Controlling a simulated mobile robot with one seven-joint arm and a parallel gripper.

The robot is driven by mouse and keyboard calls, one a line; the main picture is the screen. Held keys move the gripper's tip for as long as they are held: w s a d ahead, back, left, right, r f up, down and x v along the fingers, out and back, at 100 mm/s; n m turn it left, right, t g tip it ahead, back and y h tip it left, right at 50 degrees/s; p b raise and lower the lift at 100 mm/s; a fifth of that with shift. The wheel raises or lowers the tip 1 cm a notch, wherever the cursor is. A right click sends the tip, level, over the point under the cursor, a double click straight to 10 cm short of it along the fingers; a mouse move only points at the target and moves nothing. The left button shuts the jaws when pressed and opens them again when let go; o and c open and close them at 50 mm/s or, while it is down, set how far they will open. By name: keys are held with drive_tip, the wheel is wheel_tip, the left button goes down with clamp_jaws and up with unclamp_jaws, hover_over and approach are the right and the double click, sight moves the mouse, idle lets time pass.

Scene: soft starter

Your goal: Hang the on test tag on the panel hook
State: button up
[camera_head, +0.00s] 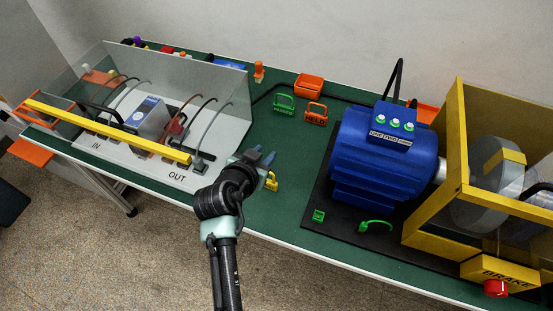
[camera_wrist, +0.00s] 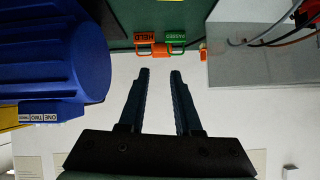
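A small yellow tag with a loop (camera_head: 271,182) is on the green bench, just right of my gripper in the head view; I cannot read it, so I cannot tell if it is the on test tag. My gripper (camera_head: 262,157) is over the bench. In the wrist view my gripper (camera_wrist: 160,75) has its two fingers apart with nothing between them. An orange HELD tag (camera_head: 316,113) and a green tag (camera_head: 284,103) stand behind it; the wrist view shows the HELD tag (camera_wrist: 145,40) and the green tag (camera_wrist: 177,41). I cannot make out the panel hook.
A blue motor (camera_head: 382,160) on a black plate stands right, beside a yellow guard frame (camera_head: 455,160). A clear-walled panel with IN and OUT (camera_head: 177,178) and cables is left. An orange bin (camera_head: 309,84) is at the back.

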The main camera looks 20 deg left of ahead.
drive_tip(key=g+h, duration=0.1)
drive_tip(key=g, duration=0.1)
approach(273, 180)
drive_tip(key=b+x, duration=0.6)
drive_tip(key=shift+w+f, duration=0.2)
drive_tip(key=shift+f, duration=0.15)
drive_tip(key=shift+w+d+f+b, duration=0.1)
drive_tip(key=shift+w+f+b, duration=0.3)
drive_tip(key=shift+w+b, duration=0.45)
drive_tip(key=shift+s, duration=0.15)
clamp_jaws()
